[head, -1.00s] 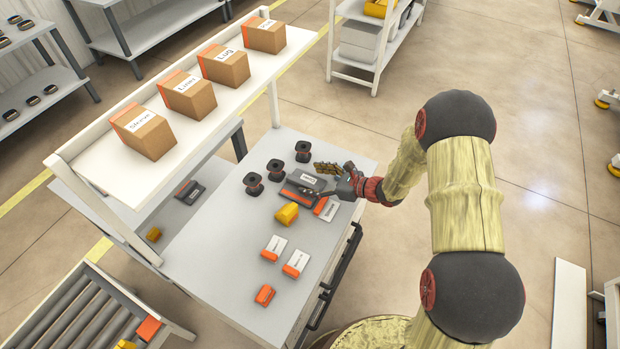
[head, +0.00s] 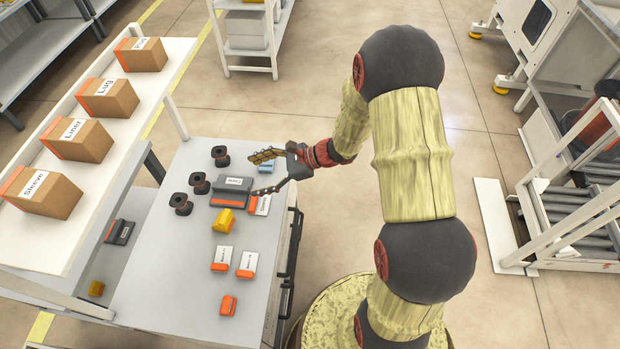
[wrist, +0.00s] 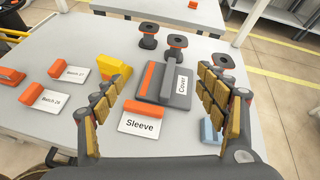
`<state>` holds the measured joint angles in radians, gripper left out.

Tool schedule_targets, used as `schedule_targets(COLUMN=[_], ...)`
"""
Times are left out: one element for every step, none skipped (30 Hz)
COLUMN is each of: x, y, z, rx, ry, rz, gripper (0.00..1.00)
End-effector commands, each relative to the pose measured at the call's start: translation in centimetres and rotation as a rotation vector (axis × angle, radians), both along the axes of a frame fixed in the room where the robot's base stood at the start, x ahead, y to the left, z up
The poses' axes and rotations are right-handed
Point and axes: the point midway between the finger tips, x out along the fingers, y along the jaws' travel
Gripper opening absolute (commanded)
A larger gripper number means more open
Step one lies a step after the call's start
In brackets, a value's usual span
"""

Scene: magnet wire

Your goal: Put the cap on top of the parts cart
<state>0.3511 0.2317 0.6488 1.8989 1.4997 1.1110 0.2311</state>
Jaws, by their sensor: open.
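My gripper (head: 262,174) is open and empty above the worktable (head: 165,255). In the wrist view its fingers spread either side of a dark grey block labelled "Cover" (wrist: 178,84), with an orange strip, which lies below and beyond them. Nothing is clearly marked as the cap. A yellow block (head: 224,220) and a light blue block (head: 266,166) lie on the table; the blue one is near the right finger in the wrist view (wrist: 210,131). A white shelved cart (head: 252,45) stands behind the table; I cannot tell whether it is the parts cart.
Several black spools (head: 181,204) stand left of the grey block. Orange-edged label cards (head: 221,258) and an orange block (head: 228,305) lie nearer. A raised shelf (head: 135,95) with labelled cartons borders the table's left side. A white-framed roller stand (head: 575,215) is at right.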

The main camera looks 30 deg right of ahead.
Motion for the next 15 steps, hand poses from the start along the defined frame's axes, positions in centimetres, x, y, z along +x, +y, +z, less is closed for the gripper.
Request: schedule_targets(x=[-1.0,-1.9,-3.1,-4.1,-5.1,-6.4,-7.4,-8.5,-9.8,-10.8,-11.8,-13.1,-14.0,-15.0,-16.1], y=[1.0,1.6,2.2,2.7,3.0,3.3,3.5,3.6,3.6,3.5,3.4,3.2,2.9,2.7,2.2], z=[2.6,3.8,5.4,6.5,7.5,8.8,9.7,10.5,11.6,12.4,13.1,14.0,14.7,15.3,16.1], rx=[-0.057,-0.096,-0.149,-0.189,-0.231,-0.288,-0.330,-0.373,-0.432,-0.480,-0.526,-0.588,-0.637,-0.686,-0.754], ry=[-0.055,-0.086,-0.126,-0.156,-0.186,-0.228,-0.259,-0.289,-0.331,-0.363,-0.393,-0.432,-0.464,-0.494,-0.534], rz=[0.084,0.140,0.214,0.268,0.322,0.391,0.443,0.493,0.559,0.608,0.655,0.718,0.764,0.809,0.867], gripper=[0.73,0.73,0.73,0.73,0.73,0.73,0.73,0.73,0.73,0.73,0.73,0.73,0.73,0.73,0.73])
